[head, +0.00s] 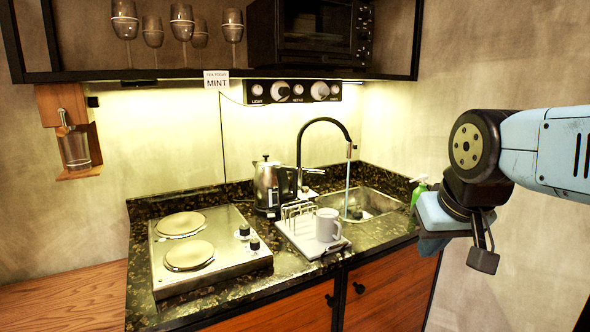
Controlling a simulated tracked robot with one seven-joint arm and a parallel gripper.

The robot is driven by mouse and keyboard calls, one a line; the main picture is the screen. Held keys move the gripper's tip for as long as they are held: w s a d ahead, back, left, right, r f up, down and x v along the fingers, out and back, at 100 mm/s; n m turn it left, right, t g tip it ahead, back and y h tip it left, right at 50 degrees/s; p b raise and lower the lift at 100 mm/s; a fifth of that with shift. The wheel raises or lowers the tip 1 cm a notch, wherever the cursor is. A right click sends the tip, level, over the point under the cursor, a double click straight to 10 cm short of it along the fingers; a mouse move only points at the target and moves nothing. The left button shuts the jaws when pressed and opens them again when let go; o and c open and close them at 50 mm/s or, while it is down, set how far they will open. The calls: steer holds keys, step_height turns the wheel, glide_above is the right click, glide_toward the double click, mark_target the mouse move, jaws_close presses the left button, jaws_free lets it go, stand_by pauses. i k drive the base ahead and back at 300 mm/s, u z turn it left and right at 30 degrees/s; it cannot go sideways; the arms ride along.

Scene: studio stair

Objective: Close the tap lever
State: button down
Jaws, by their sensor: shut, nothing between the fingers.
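The tap (325,121) is a black gooseneck at the back of the counter, to the left of the sink (383,203). A thin bluish stream of water (347,186) runs from its spout into the sink. My gripper (483,259) hangs at the right, in front of the bare wall, to the right of the sink and well apart from the tap. It is shut and empty.
A steel kettle (267,184) stands left of the tap. A tray (303,237) with a rack (297,214) and white mug (328,224) sits before the sink. A green bottle (419,190) stands at right. A shelf (150,74) with glasses and an oven (316,28) hangs above.

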mark_target(300, 168)
steer(key=u, duration=0.35)
steer(key=i, duration=0.9)
steer(key=z, duration=0.2)
